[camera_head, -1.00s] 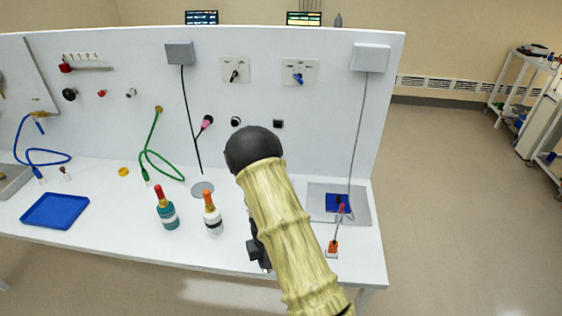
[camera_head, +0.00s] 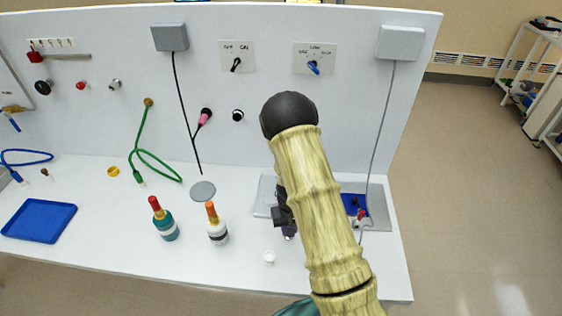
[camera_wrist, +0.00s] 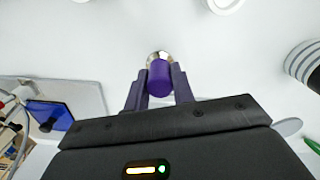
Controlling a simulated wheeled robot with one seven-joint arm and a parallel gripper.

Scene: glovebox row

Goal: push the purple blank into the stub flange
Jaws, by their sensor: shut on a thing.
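My gripper (camera_head: 284,218) hangs low over the front right of the bench, pointing down. In the wrist view both dark purple fingers are shut on the purple blank (camera_wrist: 160,80), which sits between their tips. A shiny metallic round edge shows at the blank's far end; I cannot tell whether it belongs to the blank. In the head view only a small dark purple bit shows below the gripper. A metallic round stub (camera_head: 115,85) sticks out of the upright panel at upper left, apart from the gripper; it looks like the stub flange, but I cannot be sure.
A teal bottle (camera_head: 165,222) and a white bottle (camera_head: 217,226) stand left of the gripper. A small white cup (camera_head: 269,257) is near the front edge. A blue tray (camera_head: 40,221) lies at left. My arm hides part of the grey plate at right. Cables hang on the panel.

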